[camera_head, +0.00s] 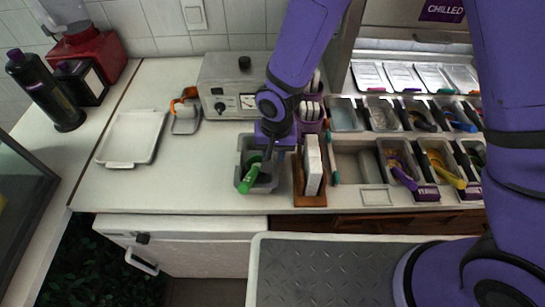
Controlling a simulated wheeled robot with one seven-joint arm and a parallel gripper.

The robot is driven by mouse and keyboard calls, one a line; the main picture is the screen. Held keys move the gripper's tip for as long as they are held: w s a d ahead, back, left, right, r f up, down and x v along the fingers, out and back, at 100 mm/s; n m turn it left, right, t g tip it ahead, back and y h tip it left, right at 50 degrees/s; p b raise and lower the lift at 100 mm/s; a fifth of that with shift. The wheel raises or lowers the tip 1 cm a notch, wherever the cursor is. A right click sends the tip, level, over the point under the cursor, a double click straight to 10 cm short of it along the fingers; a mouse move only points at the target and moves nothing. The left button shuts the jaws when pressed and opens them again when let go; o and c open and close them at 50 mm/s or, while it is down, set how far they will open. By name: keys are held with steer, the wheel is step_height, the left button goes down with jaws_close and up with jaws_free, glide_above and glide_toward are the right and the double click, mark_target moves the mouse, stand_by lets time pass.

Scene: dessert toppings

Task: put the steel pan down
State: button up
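A small grey steel pan (243,152) with a green-handled scoop (250,178) in it is on the white counter, in front of a steel box with dials. My gripper (269,154) points down at the pan, over its right part. My wrist hides part of the pan's back and right side. The fingers are dark and small here, and I cannot tell whether they grip the pan's wall. I also cannot tell whether the pan's base touches the counter.
A brown holder with white cards (313,165) stands close to the right of the pan. A rail of topping pans (400,172) lies farther right. The steel box (226,72) is behind. A white tray (131,138) lies left, with clear counter (195,172) between.

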step_height(320, 180, up, 9)
steer(key=shift+d, duration=0.3)
steer(key=w+d+r+t, duration=0.2)
steer(key=d+r+t, duration=0.1)
steer(key=d+r, duration=1.55)
steer(key=s+d+r+t, duration=0.2)
steer(key=s+d+r, duration=0.8)
steer(key=s+d, duration=0.3)
steer(key=shift+s+d+m+h, duration=0.2)
steer(key=shift+s+m+h, duration=0.15)
steer(key=shift+s, duration=0.2)
steer(key=shift+d, duration=0.1)
